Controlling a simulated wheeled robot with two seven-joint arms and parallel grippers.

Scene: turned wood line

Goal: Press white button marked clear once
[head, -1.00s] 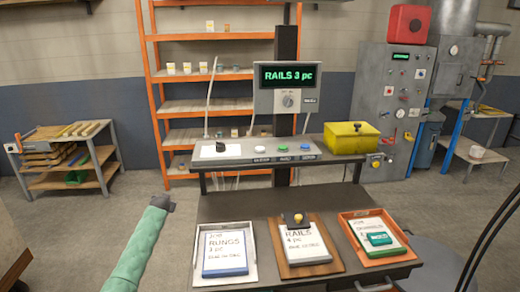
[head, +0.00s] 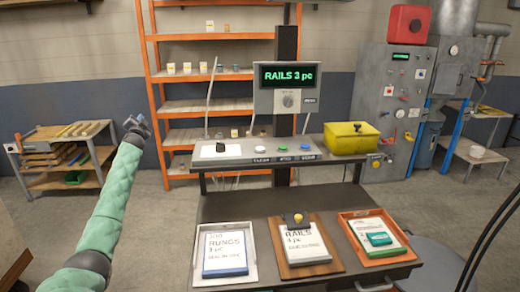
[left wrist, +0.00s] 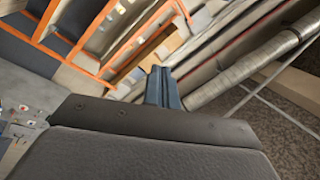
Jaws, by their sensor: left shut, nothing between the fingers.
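The white button (head: 260,149) sits at the left of a row on the grey sloped panel (head: 228,154), with a label reading CLEAR below it. A green button (head: 282,147) and a blue button (head: 306,146) are to its right. My left gripper (head: 138,124) is raised in the air, well to the left of the panel and apart from it. It is shut and empty; its narrow fingers also show in the left wrist view (left wrist: 164,88), pointing toward the shelving. My right gripper is not in view.
Job cards lie on the lower bench (head: 240,208). Orange shelving (head: 157,100) stands behind.

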